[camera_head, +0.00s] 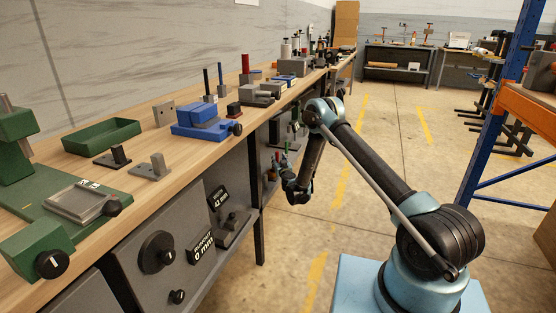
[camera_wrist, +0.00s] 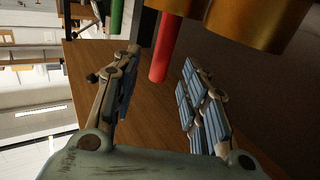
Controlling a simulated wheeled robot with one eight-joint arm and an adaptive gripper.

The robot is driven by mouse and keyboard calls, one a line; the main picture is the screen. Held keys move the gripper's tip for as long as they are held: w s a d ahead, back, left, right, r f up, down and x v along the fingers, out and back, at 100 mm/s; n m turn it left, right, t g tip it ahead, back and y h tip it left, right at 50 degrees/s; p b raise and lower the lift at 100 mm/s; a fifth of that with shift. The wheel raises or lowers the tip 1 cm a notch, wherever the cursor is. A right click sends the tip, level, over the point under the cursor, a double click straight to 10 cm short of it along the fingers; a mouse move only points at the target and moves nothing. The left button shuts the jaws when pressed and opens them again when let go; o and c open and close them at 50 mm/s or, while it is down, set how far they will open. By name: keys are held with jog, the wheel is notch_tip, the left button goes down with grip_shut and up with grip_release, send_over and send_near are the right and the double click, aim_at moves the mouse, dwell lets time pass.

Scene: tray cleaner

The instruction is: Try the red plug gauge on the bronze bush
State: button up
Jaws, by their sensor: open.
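In the wrist view a red rod (camera_wrist: 162,52), which looks like the red plug gauge, shows in the gap between the fingers of my gripper (camera_wrist: 161,60). The fingers are spread, with no clear contact on the rod. Large bronze cylinders (camera_wrist: 262,20) fill the upper right of the wrist view, cut off by the frame; I cannot tell which is the bush. In the head view my gripper (camera_head: 276,165) hangs low by the bench front, small and partly dark. A red upright cylinder (camera_head: 245,63) stands on the bench there; I cannot tell whether it is the same red piece.
A green rod (camera_wrist: 117,15) shows left of the red rod in the wrist view. On the bench (camera_head: 140,200) stand a green tray (camera_head: 103,136), a blue vise (camera_head: 205,124) and several grey fixtures. A blue rack post (camera_head: 505,75) is at right. The aisle floor is open.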

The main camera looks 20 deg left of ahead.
jog(key=shift+v, duration=1.35)
jog(key=shift+r, duration=0.1)
jog(key=w+d+r+n+g+y, duration=0.1)
jog(key=d+r, duration=0.2)
jog(key=r, duration=0.9)
jog(key=w+d+r+n+g+y, duration=0.1)
jog(key=d+r, duration=0.3)
jog(key=r, duration=0.7)
jog(key=s+d+r+g, duration=0.4)
jog(key=s+d+r, duration=0.6)
jog(key=d+r, duration=0.35)
jog(key=s+d+f+m+g+h, duration=0.2)
jog(key=s+d+f+g+h, duration=0.15)
jog(key=s+d, duration=1.15)
jog(key=s+d+f+m+g+h, duration=0.2)
jog(key=s+d+h, duration=0.2)
jog(key=s+d, duration=1.15)
jog(key=s+d+f+m+g+h, duration=0.1)
jog(key=s+d+f, duration=0.2)
jog(key=s, duration=0.5)
jog(key=s+d+f+m+g+h, duration=0.1)
jog(key=s+d+f, duration=0.3)
jog(key=s, duration=0.5)
jog(key=shift+d+f+m+h, duration=0.25)
jog(key=shift+d+m+h, duration=0.1)
jog(key=shift+m+h, duration=0.4)
